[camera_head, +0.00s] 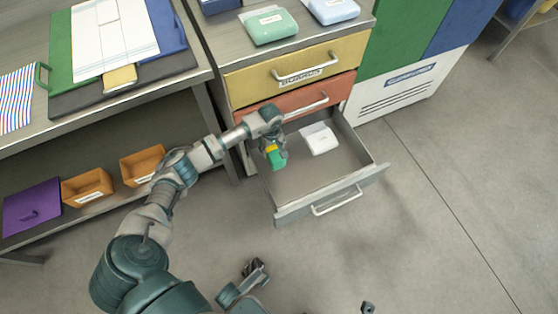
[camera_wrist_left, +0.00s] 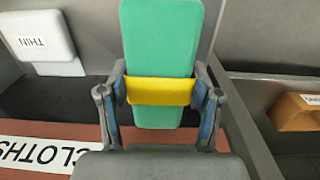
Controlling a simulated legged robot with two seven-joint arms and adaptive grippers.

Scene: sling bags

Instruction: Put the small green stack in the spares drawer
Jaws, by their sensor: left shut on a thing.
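The small green stack (camera_head: 277,159) has a yellow band around it. My left gripper (camera_head: 272,148) is shut on it, and in the left wrist view (camera_wrist_left: 160,100) the two fingers press on its sides at the yellow band (camera_wrist_left: 160,91). The stack is over the left part of the open grey bottom drawer (camera_head: 345,188); whether it touches the drawer floor cannot be told. A white pack (camera_head: 319,138) labelled THIN lies in this drawer and also shows in the wrist view (camera_wrist_left: 42,38). No label on the open drawer is readable. Dark parts of mine (camera_head: 255,271) show at the bottom edge.
A yellow drawer (camera_head: 250,84) and a red drawer (camera_head: 338,88) above are shut. A green pack (camera_head: 270,26) and a pale blue pack (camera_head: 333,10) lie on the cabinet top. Orange bins (camera_head: 88,187) stand on the left shelf. The floor at right is clear.

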